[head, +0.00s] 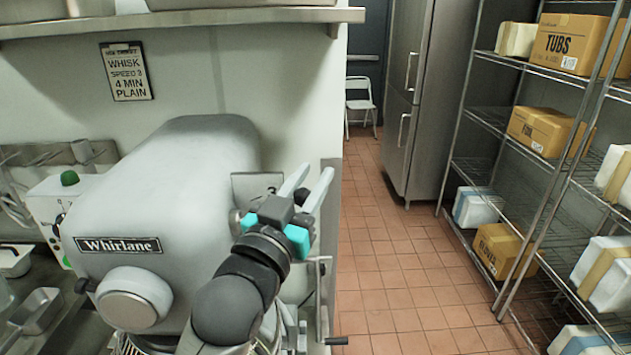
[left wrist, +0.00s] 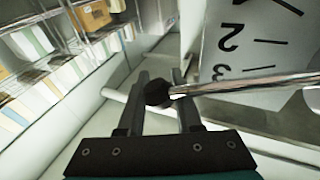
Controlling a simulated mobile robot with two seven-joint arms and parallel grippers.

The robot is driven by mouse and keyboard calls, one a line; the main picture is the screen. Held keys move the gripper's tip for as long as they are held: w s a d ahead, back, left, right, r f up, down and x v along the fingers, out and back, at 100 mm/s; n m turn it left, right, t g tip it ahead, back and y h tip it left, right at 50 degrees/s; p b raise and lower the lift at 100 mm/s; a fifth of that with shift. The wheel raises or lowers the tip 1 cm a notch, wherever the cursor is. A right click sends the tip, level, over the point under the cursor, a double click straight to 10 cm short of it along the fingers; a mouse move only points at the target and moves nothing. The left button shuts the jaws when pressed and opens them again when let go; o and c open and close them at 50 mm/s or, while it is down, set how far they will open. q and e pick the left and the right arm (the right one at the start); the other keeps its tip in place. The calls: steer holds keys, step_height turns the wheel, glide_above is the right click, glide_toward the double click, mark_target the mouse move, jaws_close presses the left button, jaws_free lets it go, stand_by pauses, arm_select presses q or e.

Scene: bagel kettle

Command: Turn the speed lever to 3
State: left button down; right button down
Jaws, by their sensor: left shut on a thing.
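The grey mixer (head: 180,170) labelled Whirlane fills the left middle of the head view. A number plate (head: 246,186) stands out on its side, partly hidden by my gripper. My left gripper (head: 308,186) is at the plate's right. In the left wrist view, its fingers (left wrist: 162,92) are shut on the black knob of the speed lever (left wrist: 250,86). The metal rod runs from the knob to the right across the number plate (left wrist: 268,40). The rod lies right beside the 3, with the 2 farther up in the picture. My right gripper is out of view.
A wall sign (head: 126,71) reads whisk, speed 3, 4 min, plain. A steel shelf (head: 180,20) runs above the mixer. Wire racks (head: 530,150) with boxes stand at the right. The tiled floor (head: 390,260) between is clear.

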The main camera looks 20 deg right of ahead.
arm_select(q)
steer(key=shift+w+a+f, duration=0.1)
steer(key=c, duration=0.7)
jaws_free()
steer(key=shift+c, duration=0.2)
steer(key=shift+o, duration=0.8)
